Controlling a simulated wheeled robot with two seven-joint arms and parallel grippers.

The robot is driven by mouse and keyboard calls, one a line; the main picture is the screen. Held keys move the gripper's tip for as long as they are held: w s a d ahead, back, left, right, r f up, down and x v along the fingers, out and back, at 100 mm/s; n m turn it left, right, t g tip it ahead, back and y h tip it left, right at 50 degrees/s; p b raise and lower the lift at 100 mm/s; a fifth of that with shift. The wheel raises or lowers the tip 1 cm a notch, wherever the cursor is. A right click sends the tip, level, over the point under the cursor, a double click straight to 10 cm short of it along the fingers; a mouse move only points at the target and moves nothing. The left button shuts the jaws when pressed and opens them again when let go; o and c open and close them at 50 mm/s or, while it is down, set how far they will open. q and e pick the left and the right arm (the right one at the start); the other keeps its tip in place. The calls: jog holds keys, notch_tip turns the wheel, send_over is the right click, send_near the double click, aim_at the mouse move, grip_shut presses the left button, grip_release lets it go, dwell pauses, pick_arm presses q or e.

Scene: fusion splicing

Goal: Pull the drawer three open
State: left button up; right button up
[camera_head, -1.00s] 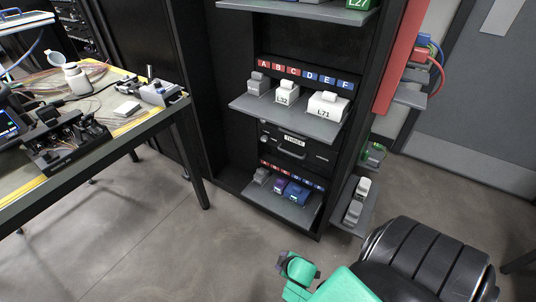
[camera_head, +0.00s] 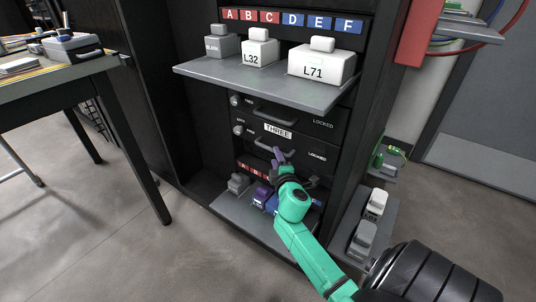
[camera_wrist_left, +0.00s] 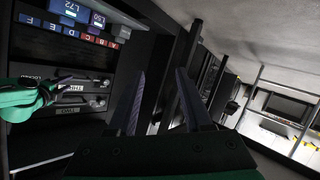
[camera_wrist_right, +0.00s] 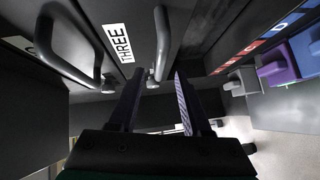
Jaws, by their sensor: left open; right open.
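Drawer three (camera_head: 295,150) is a black drawer front in the cabinet, with a white "THREE" label and a dark bar handle. It looks shut, flush with the cabinet. My right gripper (camera_head: 278,156) is open in front of this handle. In the right wrist view the handle (camera_wrist_right: 161,45) stands just ahead, between the lines of my open fingers (camera_wrist_right: 158,75); I cannot tell if they touch it. My left gripper (camera_wrist_left: 160,72) is open and empty in the left wrist view, away from the drawer, and is outside the head view.
Another drawer with a similar handle (camera_head: 275,118) sits directly above. Over it a grey shelf (camera_head: 215,75) juts out with labelled boxes. A lower shelf (camera_head: 240,226) with small boxes sits below my right gripper. A table (camera_head: 60,90) stands at the left; the floor between is clear.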

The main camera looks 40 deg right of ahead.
aim_at(272, 150)
jog(key=b+x, duration=0.1)
jog(key=x, duration=0.4)
jog(key=shift+w+d+f, duration=0.1)
jog(key=shift+w+d, duration=0.05)
jog(key=shift+w, duration=0.2)
pick_arm(q)
jog(key=w+r+t+h, duration=0.1)
jog(key=w+r+t, duration=0.4)
jog(key=w+r, duration=0.5)
notch_tip(272, 150, up, 4)
jog(key=shift+a+r+m, duration=0.1)
jog(key=shift+a+m, duration=0.2)
jog(key=shift+a, duration=0.05)
pick_arm(e)
grip_shut()
